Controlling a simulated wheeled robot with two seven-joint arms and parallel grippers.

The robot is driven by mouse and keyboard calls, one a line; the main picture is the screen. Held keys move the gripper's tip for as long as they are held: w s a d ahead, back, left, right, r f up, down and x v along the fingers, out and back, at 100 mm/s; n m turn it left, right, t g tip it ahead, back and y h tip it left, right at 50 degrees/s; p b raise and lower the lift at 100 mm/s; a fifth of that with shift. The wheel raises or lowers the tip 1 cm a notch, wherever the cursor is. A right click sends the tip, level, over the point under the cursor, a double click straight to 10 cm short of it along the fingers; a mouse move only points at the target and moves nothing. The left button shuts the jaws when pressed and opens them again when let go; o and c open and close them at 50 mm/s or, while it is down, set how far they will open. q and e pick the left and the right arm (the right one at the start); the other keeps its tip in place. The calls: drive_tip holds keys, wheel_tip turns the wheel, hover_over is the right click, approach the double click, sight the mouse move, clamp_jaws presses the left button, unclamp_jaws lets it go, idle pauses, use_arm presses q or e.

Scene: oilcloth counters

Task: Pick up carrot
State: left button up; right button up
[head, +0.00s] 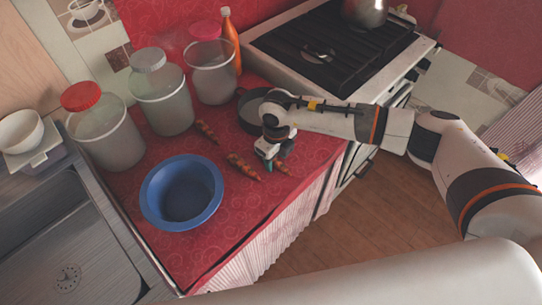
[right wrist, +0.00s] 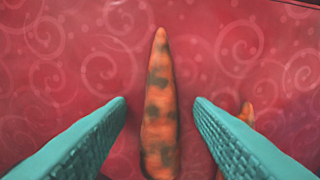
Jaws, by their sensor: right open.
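Several orange carrots with dark patches lie on the red patterned counter. One carrot (head: 243,166) lies right of the blue bowl, another carrot (head: 207,132) lies farther back, and a third carrot (head: 281,167) is partly hidden by my right gripper (head: 269,160). In the right wrist view a carrot (right wrist: 159,110) lies lengthwise between the two teal fingers of my right gripper (right wrist: 160,110). The fingers are open and apart from it on both sides. Part of another carrot (right wrist: 246,113) shows behind the right finger. My left gripper is not in view.
A blue bowl (head: 151,193) stands at the counter's front. Canisters (head: 167,100) and an orange bottle (head: 231,38) stand behind. A dark pan (head: 248,112) is beside my right wrist. The stove (head: 320,52) is at the back, the sink (head: 62,245) at left.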

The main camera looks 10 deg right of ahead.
sight(276, 160)
drive_tip(key=shift+c, duration=0.6)
clamp_jaws()
drive_tip(key=shift+r, duration=0.1)
wheel_tip(276, 160, up, 10)
drive_tip(key=b, duration=0.1)
